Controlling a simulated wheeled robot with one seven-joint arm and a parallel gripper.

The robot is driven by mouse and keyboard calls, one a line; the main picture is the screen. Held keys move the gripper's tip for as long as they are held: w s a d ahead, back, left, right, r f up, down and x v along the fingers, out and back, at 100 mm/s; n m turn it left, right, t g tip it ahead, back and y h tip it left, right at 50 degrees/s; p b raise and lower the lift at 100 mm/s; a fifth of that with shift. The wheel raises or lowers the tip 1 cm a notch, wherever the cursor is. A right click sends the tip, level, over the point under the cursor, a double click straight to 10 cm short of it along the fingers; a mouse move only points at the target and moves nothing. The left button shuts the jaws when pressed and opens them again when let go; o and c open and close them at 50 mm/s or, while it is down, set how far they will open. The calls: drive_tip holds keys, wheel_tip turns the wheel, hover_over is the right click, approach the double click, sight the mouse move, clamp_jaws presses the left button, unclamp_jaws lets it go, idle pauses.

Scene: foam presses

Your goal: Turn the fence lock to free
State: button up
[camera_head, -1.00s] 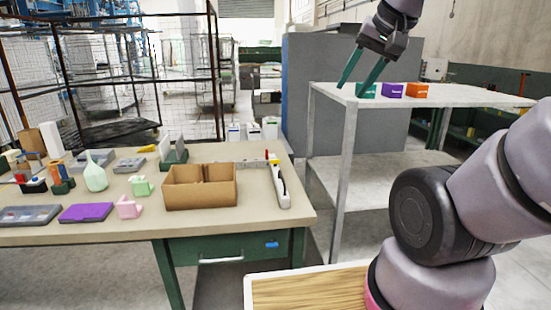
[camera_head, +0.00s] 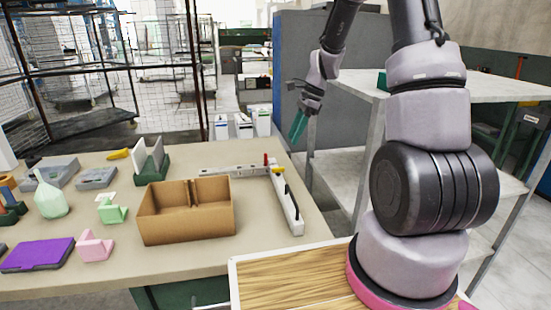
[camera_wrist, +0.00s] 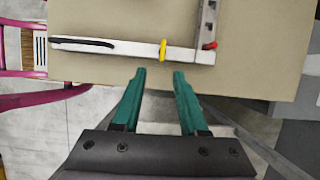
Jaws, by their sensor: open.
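An L-shaped fence lies at the right edge of the workbench. Its white bar (camera_head: 289,205) carries a black handle, and a grey rail (camera_head: 237,170) runs left from its far end. A small red lever (camera_head: 265,158) stands at the corner, with a yellow piece beside it. In the wrist view the white bar (camera_wrist: 120,49) crosses the top, with the yellow piece (camera_wrist: 162,50) and the red lever (camera_wrist: 209,45) near the corner. I cannot tell which piece is the lock. My gripper (camera_head: 298,127) is open and empty beyond the bench's right edge; its green fingertips (camera_wrist: 158,73) point toward the bar, apart from it.
A cardboard box (camera_head: 186,228) stands left of the fence. A green holder (camera_head: 152,165), pink block (camera_head: 95,246) and purple case (camera_head: 38,254) lie further left. A grey shelf (camera_head: 490,88) stands at right. The bench (camera_head: 262,250) is clear between box and fence.

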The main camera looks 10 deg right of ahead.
sight(279, 168)
drive_tip(key=x, duration=1.1)
drive_tip(key=shift+w+a+f, duration=0.1)
drive_tip(key=shift+w+f, duration=0.15)
drive_tip(key=shift+f, duration=0.1)
clamp_jaws()
